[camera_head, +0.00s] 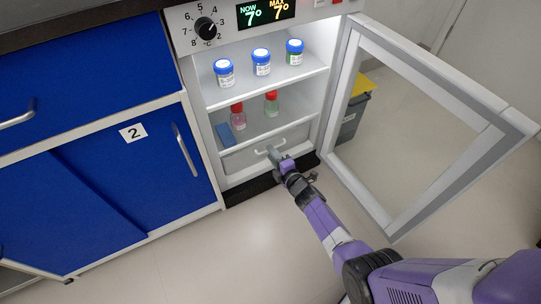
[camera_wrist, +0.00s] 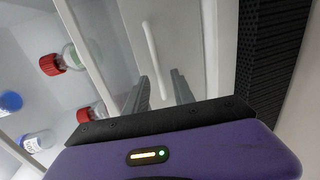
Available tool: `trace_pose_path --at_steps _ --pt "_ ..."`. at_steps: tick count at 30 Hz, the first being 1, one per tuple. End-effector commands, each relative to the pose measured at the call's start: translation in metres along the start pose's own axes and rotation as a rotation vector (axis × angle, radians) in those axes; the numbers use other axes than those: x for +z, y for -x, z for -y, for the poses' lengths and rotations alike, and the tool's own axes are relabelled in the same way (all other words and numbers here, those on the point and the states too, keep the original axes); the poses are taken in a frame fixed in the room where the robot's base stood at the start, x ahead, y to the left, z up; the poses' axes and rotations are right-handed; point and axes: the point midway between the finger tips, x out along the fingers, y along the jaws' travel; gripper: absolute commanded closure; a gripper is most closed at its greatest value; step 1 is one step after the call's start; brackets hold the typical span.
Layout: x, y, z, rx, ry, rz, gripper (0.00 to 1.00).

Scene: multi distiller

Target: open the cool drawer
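The cool drawer (camera_head: 238,163) is at the bottom of the lit fridge cabinet and looks shut. Its front also fills the middle of the wrist view (camera_wrist: 182,40). Its white bar handle (camera_head: 262,151) shows in the head view, partly hidden by my gripper. In the wrist view the whole upper part of the handle (camera_wrist: 151,55) is visible just beyond my fingertips. My gripper (camera_head: 275,155) is in front of the drawer, close to the handle. Its two fingers (camera_wrist: 160,84) are apart with nothing visibly held between them. I cannot tell whether they touch the handle.
The fridge's glass door (camera_head: 440,100) stands wide open to the right of my arm. Shelves above the drawer hold blue-capped jars (camera_head: 262,62) and red-capped bottles (camera_head: 237,116). Blue cabinets (camera_head: 90,200) stand left. A bin with a yellow lid (camera_head: 352,110) is behind the door.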

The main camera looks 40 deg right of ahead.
Motion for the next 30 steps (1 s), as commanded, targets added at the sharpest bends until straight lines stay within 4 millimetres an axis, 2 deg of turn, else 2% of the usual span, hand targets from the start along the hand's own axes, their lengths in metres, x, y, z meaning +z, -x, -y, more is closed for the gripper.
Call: trace_pose_path --at_steps 1,6,14,18,19,30 --pt "0.0002 -0.0068 0.0021 0.001 0.000 0.000 0.70" --pt "0.0001 -0.0155 0.0009 -0.001 0.000 0.001 0.70" --pt "0.0001 -0.0161 0.0000 -0.001 -0.001 0.001 0.70" --pt "0.0001 -0.0160 0.0000 -0.001 -0.001 0.001 0.97" --pt "0.0001 -0.0160 0.0000 -0.001 -0.001 0.001 1.00" --pt "0.0001 -0.0158 0.0003 -0.001 -0.001 0.001 1.00"
